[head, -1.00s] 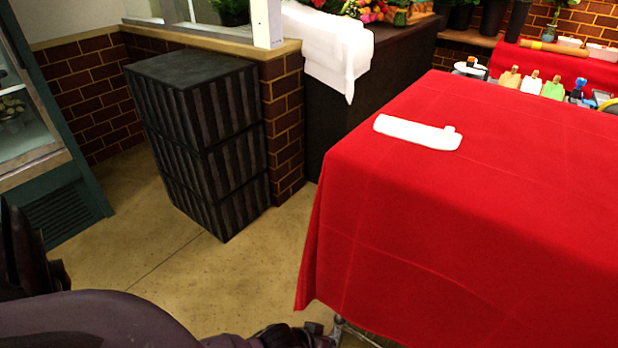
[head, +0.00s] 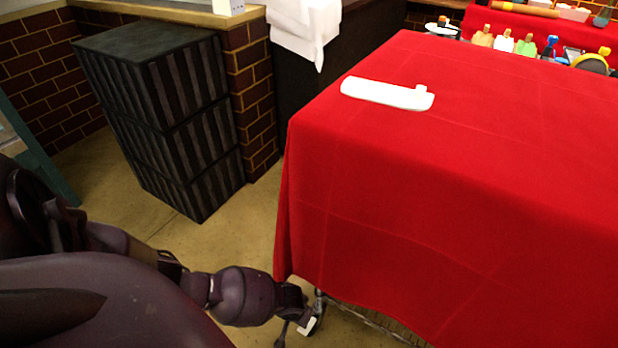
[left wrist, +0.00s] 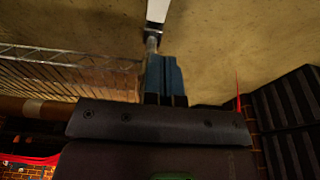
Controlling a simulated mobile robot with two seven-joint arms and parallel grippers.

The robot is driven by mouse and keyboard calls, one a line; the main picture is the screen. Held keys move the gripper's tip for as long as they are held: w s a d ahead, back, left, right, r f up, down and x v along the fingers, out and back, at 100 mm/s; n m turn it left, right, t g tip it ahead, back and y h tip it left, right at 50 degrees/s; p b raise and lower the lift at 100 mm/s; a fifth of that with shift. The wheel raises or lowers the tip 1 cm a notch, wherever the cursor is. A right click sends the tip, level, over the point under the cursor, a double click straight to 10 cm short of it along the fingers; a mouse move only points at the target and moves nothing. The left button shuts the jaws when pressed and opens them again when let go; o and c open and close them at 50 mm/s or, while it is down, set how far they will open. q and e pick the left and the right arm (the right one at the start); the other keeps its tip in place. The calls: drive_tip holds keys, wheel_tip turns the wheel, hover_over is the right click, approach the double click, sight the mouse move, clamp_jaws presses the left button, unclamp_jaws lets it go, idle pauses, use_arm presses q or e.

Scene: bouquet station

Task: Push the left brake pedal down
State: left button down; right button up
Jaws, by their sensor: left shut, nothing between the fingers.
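In the head view my left gripper (head: 300,318) is low at the near left corner of the red-covered table, close to the floor. In the left wrist view the shut, empty fingers (left wrist: 164,78) point at the floor. Just beyond their tips is a pale bar with a dark end (left wrist: 156,14) and a short metal stem (left wrist: 152,42), which may be the brake pedal and its caster. I cannot tell whether the fingers touch it. In the head view the small metal parts by the table corner (head: 319,301) are partly hidden by the gripper. My right gripper is not in view.
The red cloth (head: 420,200) hangs over the table side beside my left arm. A wire shelf (left wrist: 60,72) lies left of the fingers in the wrist view. Stacked black crates (head: 165,115) stand at the left. Bare floor (head: 245,235) lies between them and the table.

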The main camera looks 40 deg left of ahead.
use_arm(q)
drive_tip(key=shift+w+a, duration=0.1)
drive_tip(key=shift+a, duration=0.05)
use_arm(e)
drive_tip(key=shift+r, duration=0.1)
use_arm(q)
drive_tip(key=b, duration=0.3)
hover_over(301, 330)
wheel_tip(301, 330, down, 6)
wheel_tip(301, 330, down, 6)
drive_tip(key=b, duration=0.4)
drive_tip(key=shift+a+r, duration=0.1)
drive_tip(key=shift+f+b, duration=0.35)
drive_tip(key=shift+f, duration=0.6)
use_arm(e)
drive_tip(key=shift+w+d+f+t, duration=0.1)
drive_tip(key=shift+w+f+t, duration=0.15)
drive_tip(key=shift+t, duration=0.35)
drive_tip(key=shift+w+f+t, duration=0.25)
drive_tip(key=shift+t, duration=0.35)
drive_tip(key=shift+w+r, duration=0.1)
